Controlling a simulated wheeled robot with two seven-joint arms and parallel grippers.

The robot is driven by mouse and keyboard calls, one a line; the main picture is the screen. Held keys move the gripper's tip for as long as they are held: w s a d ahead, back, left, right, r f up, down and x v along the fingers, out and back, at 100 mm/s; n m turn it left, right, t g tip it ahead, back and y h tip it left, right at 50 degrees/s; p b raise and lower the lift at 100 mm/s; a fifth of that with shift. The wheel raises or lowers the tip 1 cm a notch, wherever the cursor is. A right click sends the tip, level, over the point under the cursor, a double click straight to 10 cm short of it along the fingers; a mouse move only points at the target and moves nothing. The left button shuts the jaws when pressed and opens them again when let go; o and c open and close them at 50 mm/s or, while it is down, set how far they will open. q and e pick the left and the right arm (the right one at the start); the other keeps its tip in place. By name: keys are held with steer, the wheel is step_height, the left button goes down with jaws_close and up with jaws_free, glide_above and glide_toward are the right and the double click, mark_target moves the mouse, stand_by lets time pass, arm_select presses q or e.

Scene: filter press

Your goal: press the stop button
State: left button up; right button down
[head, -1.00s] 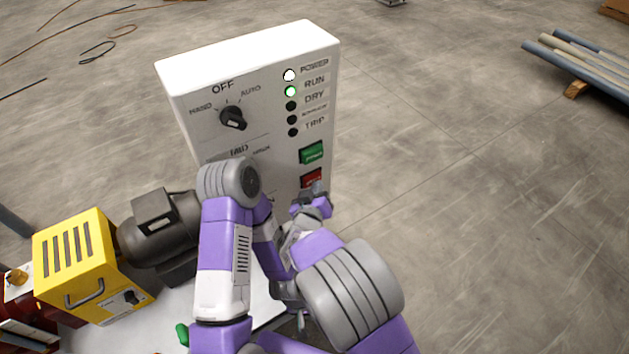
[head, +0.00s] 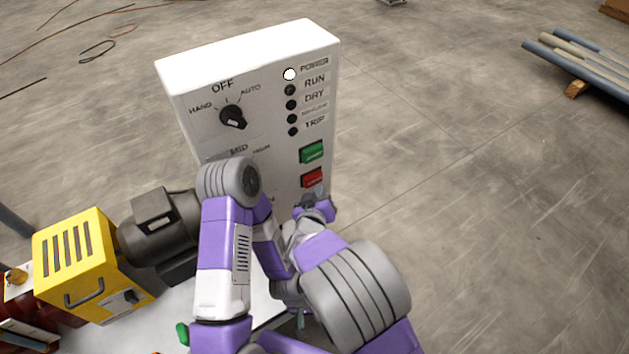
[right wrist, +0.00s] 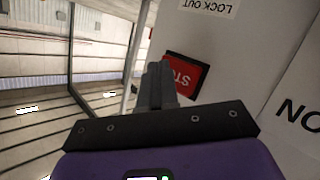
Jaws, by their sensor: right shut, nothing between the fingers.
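The red stop button (head: 312,178) sits on the front of a white control panel (head: 245,55), below a green button (head: 312,152). It also shows in the right wrist view (right wrist: 187,74), with part of its lettering hidden by my fingers. My right gripper (head: 318,192) is shut and empty, just below the red button in the head view. In the right wrist view its closed fingertips (right wrist: 159,68) are beside the button's edge; I cannot tell whether they touch it. Of the panel's lamps, only the power lamp (head: 289,74) is lit; the run lamp (head: 290,90) is dark. My left gripper is not in view.
A dark motor (head: 160,230) and a yellow box (head: 80,262) stand left of the panel. Pipes (head: 580,62) lie at the far right. The floor right of the panel is clear.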

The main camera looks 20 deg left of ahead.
steer(key=shift+s+d, duration=0.1)
steer(key=shift+s+d+b, duration=0.15)
steer(key=shift+s+d, duration=0.65)
steer(key=shift+d, duration=0.2)
steer(key=shift+s+d+b, duration=0.15)
steer(key=shift+s+d, duration=0.6)
steer(key=shift+d, duration=0.25)
steer(key=s+d+f+m+g+h, duration=0.15)
steer(key=d+f+m+g, duration=0.4)
steer(key=d+f, duration=1.1)
steer(key=s+d+f+m+g+y, duration=0.1)
steer(key=s+d+f+g, duration=0.1)
steer(key=s, duration=0.4)
steer(key=s+d+f+m+g+y, duration=0.1)
steer(key=s+f+m+g, duration=0.1)
steer(key=s+f, duration=0.3)
steer(key=s+d+f+m+g+y, duration=0.1)
steer(key=s+d+f+g, duration=0.1)
steer(key=s+f+g, duration=0.2)
steer(key=s, duration=0.2)
steer(key=shift+s+d+f+b, duration=0.2)
steer(key=shift+s+d+b, duration=0.1)
steer(key=shift+d, duration=0.05)
steer(key=shift+y, duration=0.25)
